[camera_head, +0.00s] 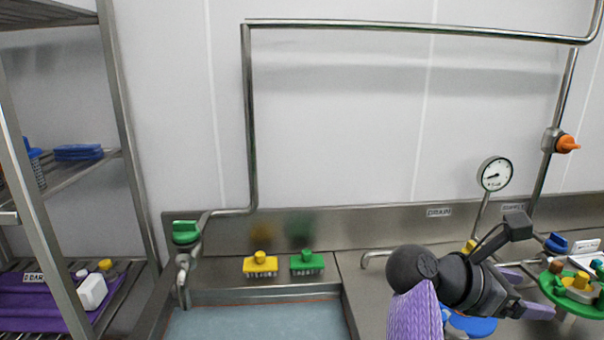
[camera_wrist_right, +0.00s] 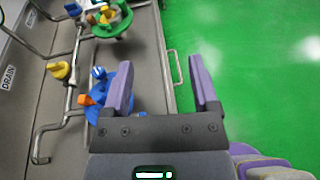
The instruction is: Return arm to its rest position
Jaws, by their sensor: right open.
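My right gripper (camera_head: 526,292) is at the lower right of the head view, reaching over the steel counter. In the right wrist view its two purple fingers (camera_wrist_right: 162,92) stand wide apart with nothing between them. A blue item (camera_wrist_right: 122,84) with an orange part lies beyond and beside the left finger, partly hidden by it. Part of a blue thing (camera_head: 472,325) also shows below my right arm in the head view. My left gripper is not in view.
A green round tray (camera_head: 549,292) with several small parts stands at the right. A basin (camera_head: 258,322) lies at lower middle, with a yellow brush (camera_head: 260,265) and a green brush (camera_head: 307,263) behind it. A steel rack (camera_head: 127,110) stands left. Green floor (camera_wrist_right: 255,60) is clear.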

